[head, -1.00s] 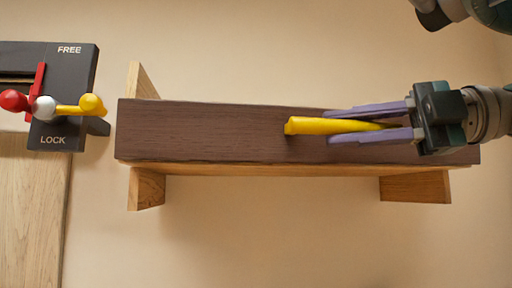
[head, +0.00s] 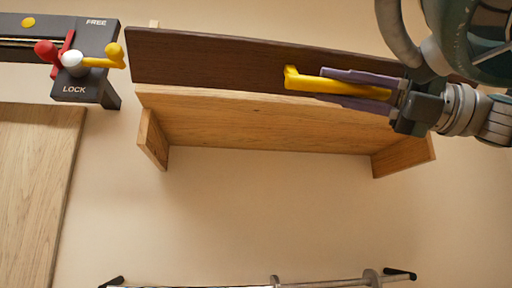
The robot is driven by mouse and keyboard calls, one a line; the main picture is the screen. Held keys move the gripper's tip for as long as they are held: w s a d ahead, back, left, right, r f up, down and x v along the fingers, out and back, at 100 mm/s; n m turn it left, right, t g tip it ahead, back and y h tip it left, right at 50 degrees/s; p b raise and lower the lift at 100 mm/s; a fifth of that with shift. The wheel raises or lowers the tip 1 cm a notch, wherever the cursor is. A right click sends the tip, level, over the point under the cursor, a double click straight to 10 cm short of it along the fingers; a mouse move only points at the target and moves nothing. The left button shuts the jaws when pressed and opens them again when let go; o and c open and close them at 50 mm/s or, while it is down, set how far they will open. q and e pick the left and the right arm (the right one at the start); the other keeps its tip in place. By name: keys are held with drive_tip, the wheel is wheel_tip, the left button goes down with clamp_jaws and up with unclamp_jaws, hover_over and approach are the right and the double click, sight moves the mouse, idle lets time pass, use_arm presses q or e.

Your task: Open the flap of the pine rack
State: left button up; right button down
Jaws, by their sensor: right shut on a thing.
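The pine rack (head: 260,125) is on the wall, with a broad pine board and a pine bracket (head: 153,140) near each end. Its dark brown flap (head: 210,62) runs along the upper side of that board and looks tilted. A yellow handle (head: 325,84) sticks out from the flap. My right gripper (head: 345,88) comes in from the right, with its purple fingers shut on the yellow handle. My right arm hides the flap's right end. My left gripper is out of view.
A dark lock plate (head: 82,90) marked FREE and LOCK, with red, white and yellow knobs, is at the upper left. A pale wooden panel (head: 35,190) is below it. A long thin metal object (head: 325,283) crosses the bottom.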

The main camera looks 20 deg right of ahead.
drive_tip(key=n+b, duration=0.1)
drive_tip(key=f+n+g+y+b, duration=0.1)
drive_tip(key=n, duration=0.1)
drive_tip(key=shift+w+f, duration=0.15)
drive_tip(key=shift+f, duration=0.15)
drive_tip(key=shift+w+d+f+n+g+y+b, duration=0.15)
drive_tip(key=shift+n+g+y+b, duration=0.3)
drive_tip(key=shift+n, duration=0.45)
drive_tip(key=shift+w+f+n+g+y+b, duration=0.15)
drive_tip(key=shift+w+f+n+y+b, duration=0.1)
drive_tip(key=shift+n+b, duration=0.5)
drive_tip(key=shift+n, duration=0.25)
drive_tip(key=c, duration=0.7)
unclamp_jaws()
drive_tip(key=shift+c, duration=0.2)
drive_tip(key=b+v, duration=0.4)
drive_tip(key=v, duration=0.6)
